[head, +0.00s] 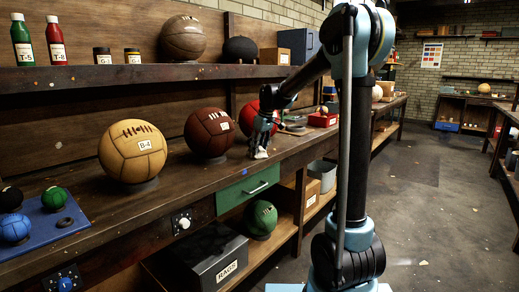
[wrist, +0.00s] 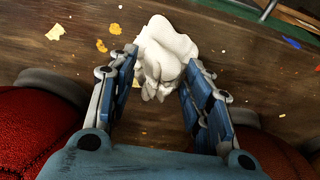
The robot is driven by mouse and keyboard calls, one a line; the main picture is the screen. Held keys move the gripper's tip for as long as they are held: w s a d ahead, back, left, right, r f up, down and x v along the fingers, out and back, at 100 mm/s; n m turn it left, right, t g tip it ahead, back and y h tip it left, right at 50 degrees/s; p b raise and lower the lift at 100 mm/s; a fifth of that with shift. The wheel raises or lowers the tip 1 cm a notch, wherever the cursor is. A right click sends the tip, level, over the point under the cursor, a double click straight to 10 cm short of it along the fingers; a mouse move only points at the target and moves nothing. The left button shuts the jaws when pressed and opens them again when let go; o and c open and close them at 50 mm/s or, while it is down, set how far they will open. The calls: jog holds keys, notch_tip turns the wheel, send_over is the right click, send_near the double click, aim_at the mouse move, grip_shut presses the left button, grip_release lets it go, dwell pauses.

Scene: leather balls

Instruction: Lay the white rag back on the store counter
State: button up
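The white rag (wrist: 165,55) is a crumpled bundle on the brown wooden counter (wrist: 250,75) in the wrist view. In the head view a small part of the rag (head: 261,154) shows under my gripper (head: 262,143), near the counter's (head: 190,180) front edge. My gripper (wrist: 162,60) points down, its blue-grey fingers spread apart on either side of the rag. The fingertips are close to the rag's sides; slim gaps show lower down. Whether the tips touch it is hard to tell.
A dark red ball (head: 209,132) and a bright red ball (head: 270,105) flank my gripper closely. A yellow ball (head: 132,151) stands further left. A green drawer (head: 247,188) and a dark box marked RAGS (head: 207,257) are below. A shelf (head: 150,73) runs above the counter.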

jog(key=shift+r, duration=0.15)
jog(key=v, duration=1.2)
jog(key=s+d+f+m+h, duration=0.1)
jog(key=s+d+f+m, duration=0.2)
jog(key=s+d+f, duration=0.55)
jog(key=s+d+f+m, duration=0.25)
jog(key=s+d, duration=0.35)
jog(key=s, duration=0.8)
jog(key=s+d+f+m, duration=0.2)
jog(key=s+d+f, duration=0.1)
jog(key=s+f, duration=0.4)
jog(key=s+d+f+m+h, duration=0.1)
jog(key=s+d+f+m, duration=0.1)
jog(key=s+f, duration=0.6)
jog(key=shift+s+d+f+m, duration=0.3)
jog(key=shift+s+d+m, duration=0.05)
jog(key=shift+d, duration=0.5)
jog(key=shift+w+f, duration=0.2)
jog(key=shift+w, duration=0.35)
